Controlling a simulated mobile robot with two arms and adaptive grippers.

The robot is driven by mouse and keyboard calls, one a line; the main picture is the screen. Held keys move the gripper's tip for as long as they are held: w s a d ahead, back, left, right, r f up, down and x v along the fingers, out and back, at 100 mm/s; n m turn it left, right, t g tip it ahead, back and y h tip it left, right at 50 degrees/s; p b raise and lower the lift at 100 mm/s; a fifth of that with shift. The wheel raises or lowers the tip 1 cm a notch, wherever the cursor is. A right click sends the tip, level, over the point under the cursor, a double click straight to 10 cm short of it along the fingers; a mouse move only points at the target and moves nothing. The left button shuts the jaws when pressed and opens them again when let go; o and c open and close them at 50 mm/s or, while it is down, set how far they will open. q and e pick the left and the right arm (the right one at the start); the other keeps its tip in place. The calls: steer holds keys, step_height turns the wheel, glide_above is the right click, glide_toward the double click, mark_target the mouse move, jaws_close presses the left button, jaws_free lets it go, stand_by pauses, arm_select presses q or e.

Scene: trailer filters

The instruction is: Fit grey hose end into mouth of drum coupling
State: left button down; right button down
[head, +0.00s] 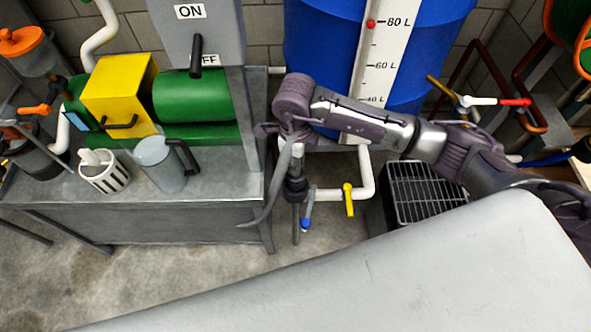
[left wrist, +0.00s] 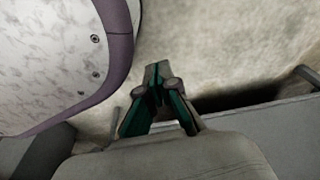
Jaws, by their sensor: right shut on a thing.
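My right gripper (head: 288,131) reaches in from the right in the head view, in front of the blue drum (head: 327,40). It is shut on the grey hose (head: 268,197), which hangs from it in a curve down and left. The hose end is hidden at the fingers. A dark upright fitting (head: 295,186) shows just below the gripper, perhaps the drum coupling; its mouth is not clear, and I cannot tell whether the hose touches it. My left gripper (left wrist: 157,70) shows in the left wrist view with its fingertips together, nothing visible between them.
A metal bench (head: 222,160) with a green and yellow pump (head: 120,95), a grey jug (head: 160,165) and a striped cup (head: 104,172) stands left. A white pipe with a yellow valve handle (head: 348,199) runs below the drum. A black grate (head: 425,192) lies right.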

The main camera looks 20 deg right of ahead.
step_height(320, 180, down, 5)
steer(key=shift+r, duration=0.1)
arm_select(q)
steer(key=shift+w+r+b, duration=0.35)
steer(key=shift+w+r, duration=0.15)
steer(key=shift+w, duration=0.1)
arm_select(e)
steer(key=c, duration=1)
jaws_free()
arm_select(q)
steer(key=shift+w+r, duration=0.3)
arm_select(e)
steer(key=shift+o, duration=0.2)
step_height(320, 180, up, 8)
steer(key=shift+f+p, duration=0.2)
steer(key=shift+p, duration=0.3)
arm_select(q)
steer(key=s+f, duration=0.2)
steer(key=s, duration=0.1)
steer(key=shift+f, duration=0.15)
steer(key=shift+w, duration=0.15)
